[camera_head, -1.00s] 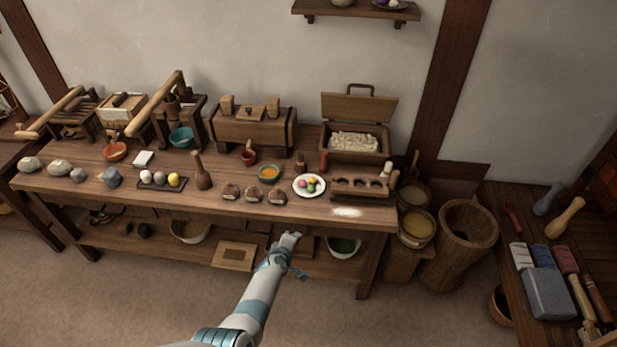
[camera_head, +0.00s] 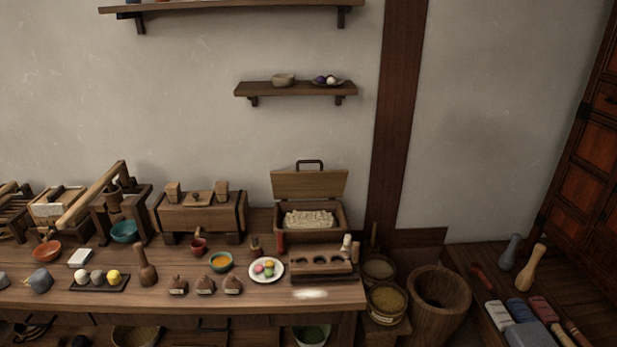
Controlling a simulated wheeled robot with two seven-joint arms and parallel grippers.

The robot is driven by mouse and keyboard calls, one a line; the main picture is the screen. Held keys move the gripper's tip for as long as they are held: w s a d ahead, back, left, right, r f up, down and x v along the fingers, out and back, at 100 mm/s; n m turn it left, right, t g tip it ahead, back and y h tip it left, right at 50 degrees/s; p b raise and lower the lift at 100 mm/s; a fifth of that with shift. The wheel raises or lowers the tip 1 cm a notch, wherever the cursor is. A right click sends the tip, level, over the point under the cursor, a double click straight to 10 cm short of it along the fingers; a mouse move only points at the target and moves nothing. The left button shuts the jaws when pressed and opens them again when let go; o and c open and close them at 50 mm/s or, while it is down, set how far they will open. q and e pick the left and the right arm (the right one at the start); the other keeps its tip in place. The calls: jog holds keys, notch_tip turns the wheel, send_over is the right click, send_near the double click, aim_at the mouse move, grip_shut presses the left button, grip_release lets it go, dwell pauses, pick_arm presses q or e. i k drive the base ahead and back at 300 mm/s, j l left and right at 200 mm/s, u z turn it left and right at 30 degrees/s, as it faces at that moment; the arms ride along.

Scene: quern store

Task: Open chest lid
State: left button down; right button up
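A wooden chest (camera_head: 310,236) stands at the back right of the long workbench, against the wall. Its lid (camera_head: 309,185) is raised and leans back, with a dark handle (camera_head: 310,163) on its top edge. Pale, lumpy contents (camera_head: 309,219) show inside the open box. Neither of my grippers is in the head view now.
The workbench (camera_head: 190,296) carries bowls, a white plate with coloured balls (camera_head: 267,270), and a wooden block with round hollows (camera_head: 322,266) in front of the chest. Tubs and a large mortar (camera_head: 440,304) stand to the right. Wall shelves (camera_head: 296,90) hang above.

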aim_at(321, 183)
jog(key=i+l+z, duration=0.15)
jog(key=i+l, duration=0.25)
jog(key=i+l+z, duration=0.1)
jog(key=i+l, duration=0.25)
jog(key=i+l+z, duration=0.15)
jog(key=i, duration=0.45)
jog(key=l, duration=0.1)
